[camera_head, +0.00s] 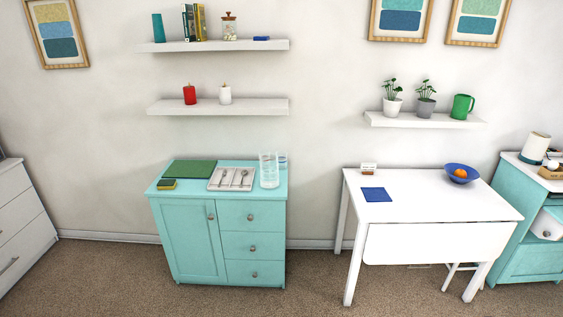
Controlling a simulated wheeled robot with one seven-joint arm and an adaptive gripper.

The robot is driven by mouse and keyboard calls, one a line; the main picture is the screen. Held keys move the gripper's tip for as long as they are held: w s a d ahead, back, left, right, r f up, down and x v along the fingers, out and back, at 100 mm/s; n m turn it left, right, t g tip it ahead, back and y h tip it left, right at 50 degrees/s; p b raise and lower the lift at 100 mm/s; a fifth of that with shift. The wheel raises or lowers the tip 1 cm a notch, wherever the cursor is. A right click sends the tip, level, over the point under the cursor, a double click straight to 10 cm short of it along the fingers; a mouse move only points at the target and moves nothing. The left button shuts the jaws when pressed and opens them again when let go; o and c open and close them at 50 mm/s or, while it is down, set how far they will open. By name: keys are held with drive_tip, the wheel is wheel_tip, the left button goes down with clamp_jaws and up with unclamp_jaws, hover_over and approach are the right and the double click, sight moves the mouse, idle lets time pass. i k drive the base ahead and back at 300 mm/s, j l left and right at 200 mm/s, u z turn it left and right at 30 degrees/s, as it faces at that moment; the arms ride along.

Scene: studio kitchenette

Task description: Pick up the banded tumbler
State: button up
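A clear glass tumbler (268,176) with what look like faint horizontal bands stands upright at the right end of the turquoise cabinet top (212,195). A smaller clear glass (282,161) stands close behind it to the right. At this size I cannot be sure of the bands on either glass. My gripper is not in view.
A tray with spoons (231,179), a green mat (190,169) and a sponge (166,184) lie left of the tumbler. A shelf with candles (218,107) hangs above. A white table (430,196) stands to the right. The carpet in front is clear.

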sight(282, 160)
drive_tip(key=i+z, duration=0.1)
drive_tip(key=z, duration=0.35)
drive_tip(key=i+j+z, duration=0.3)
drive_tip(key=j, duration=0.25)
drive_tip(key=i+j+z, duration=0.1)
drive_tip(key=i+j, duration=0.2)
drive_tip(key=i+j+z, duration=0.15)
drive_tip(key=j, duration=0.2)
drive_tip(key=i+j+z, duration=0.15)
drive_tip(key=j, duration=0.2)
drive_tip(key=i+j, duration=0.15)
drive_tip(key=j, duration=0.2)
drive_tip(key=i+j, duration=0.15)
drive_tip(key=j, duration=0.2)
drive_tip(key=i+j, duration=0.15)
drive_tip(key=j, duration=0.2)
drive_tip(key=i+j, duration=0.15)
drive_tip(key=j, duration=0.2)
drive_tip(key=i+j, duration=0.2)
drive_tip(key=j, duration=0.15)
drive_tip(key=i+j+z, duration=0.1)
drive_tip(key=j, duration=0.3)
